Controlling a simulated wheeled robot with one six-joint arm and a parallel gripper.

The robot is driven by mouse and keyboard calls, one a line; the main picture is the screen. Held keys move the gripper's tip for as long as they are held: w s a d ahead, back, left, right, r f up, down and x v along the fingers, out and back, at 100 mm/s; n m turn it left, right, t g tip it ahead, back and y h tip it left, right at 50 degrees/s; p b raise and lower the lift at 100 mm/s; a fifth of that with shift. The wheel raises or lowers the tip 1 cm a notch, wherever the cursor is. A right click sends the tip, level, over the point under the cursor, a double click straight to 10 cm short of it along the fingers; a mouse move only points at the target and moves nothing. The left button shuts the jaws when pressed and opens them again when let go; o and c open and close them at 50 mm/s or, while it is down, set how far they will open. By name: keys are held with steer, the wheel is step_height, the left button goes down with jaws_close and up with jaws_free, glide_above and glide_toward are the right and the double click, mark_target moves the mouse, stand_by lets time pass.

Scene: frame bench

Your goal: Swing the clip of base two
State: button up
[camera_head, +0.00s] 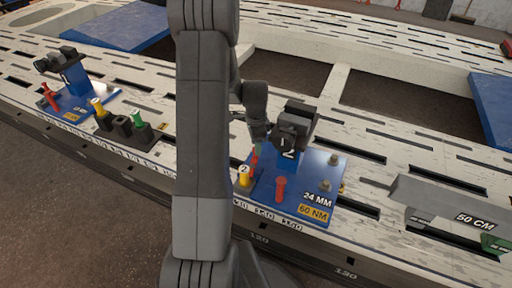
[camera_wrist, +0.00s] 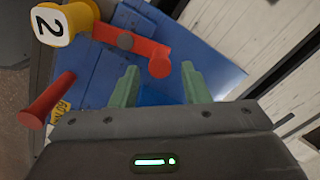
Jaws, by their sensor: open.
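Base two (camera_head: 322,178) is a blue plate with a dark clamp block marked 2. Its clip is a red bar (camera_wrist: 143,46), running from beside a yellow post marked 2 (camera_wrist: 62,24) to a round red end. In the head view a bit of red (camera_head: 253,162) shows beside the yellow post (camera_head: 244,176); the rest of the clip is hidden. My gripper (camera_wrist: 160,72) is open, its green fingers on either side of the clip's round end, which lies at the fingertips. I cannot tell whether they touch it. My arm partly hides the gripper in the head view.
A red peg (camera_head: 281,188) stands on base two's front, also in the wrist view (camera_wrist: 47,98). Another blue base (camera_head: 80,98) and a black holder with coloured caps (camera_head: 122,126) are left. A grey beam (camera_head: 440,200) lies right. The slotted bench has open gaps behind.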

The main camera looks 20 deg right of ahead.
step_height(320, 180, up, 10)
steer(key=p, duration=0.2)
steer(key=shift+r+p, duration=0.25)
steer(key=shift+p, duration=0.05)
steer(key=shift+o, duration=0.4)
